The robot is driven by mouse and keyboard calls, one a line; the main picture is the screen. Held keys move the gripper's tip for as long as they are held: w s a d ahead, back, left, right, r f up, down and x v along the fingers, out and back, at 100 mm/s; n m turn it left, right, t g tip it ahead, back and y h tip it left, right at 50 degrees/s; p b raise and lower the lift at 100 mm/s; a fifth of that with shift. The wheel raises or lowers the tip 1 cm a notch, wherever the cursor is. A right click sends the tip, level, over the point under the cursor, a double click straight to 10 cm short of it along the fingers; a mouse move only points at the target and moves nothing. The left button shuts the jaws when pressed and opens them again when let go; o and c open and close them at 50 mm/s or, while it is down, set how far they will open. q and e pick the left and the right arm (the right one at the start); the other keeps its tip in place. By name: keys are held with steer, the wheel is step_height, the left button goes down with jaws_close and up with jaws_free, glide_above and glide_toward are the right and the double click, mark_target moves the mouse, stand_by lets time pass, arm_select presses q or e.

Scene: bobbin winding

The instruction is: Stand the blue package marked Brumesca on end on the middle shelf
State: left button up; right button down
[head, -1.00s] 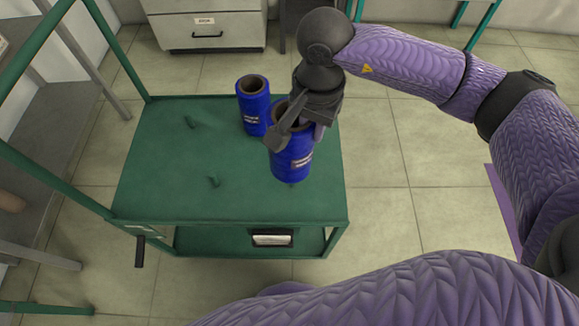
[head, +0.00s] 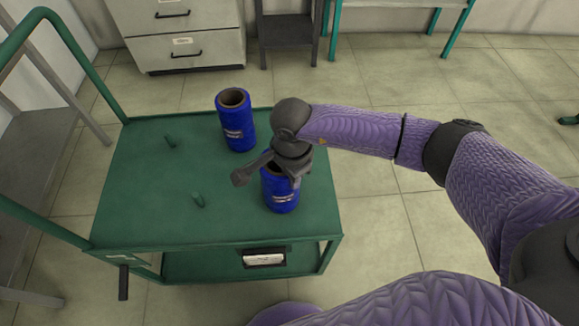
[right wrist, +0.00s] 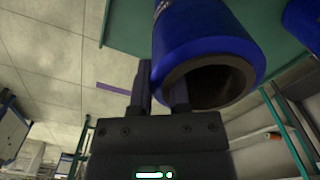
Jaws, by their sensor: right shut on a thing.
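Two blue packages with hollow brown cores and pale labels are on the green cart's top; I cannot read the labels, so I cannot tell which is Brumesca. One package (head: 281,197) is near the cart's front right, upright, under my right gripper (head: 291,177). That gripper is shut on its rim wall, one finger in the core and one outside, as the right wrist view (right wrist: 162,85) shows beside the package's open end (right wrist: 205,45). I cannot tell whether its base touches the cart. The other package (head: 236,124) stands behind it. My left gripper is not in view.
A grey shelf unit (head: 38,150) is at the left, a drawer cabinet (head: 185,45) behind. Floor right of the cart is clear.

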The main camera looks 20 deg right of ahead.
steer(key=shift+f, duration=0.15)
steer(key=shift+f, duration=0.2)
steer(key=c, duration=0.6)
jaws_free()
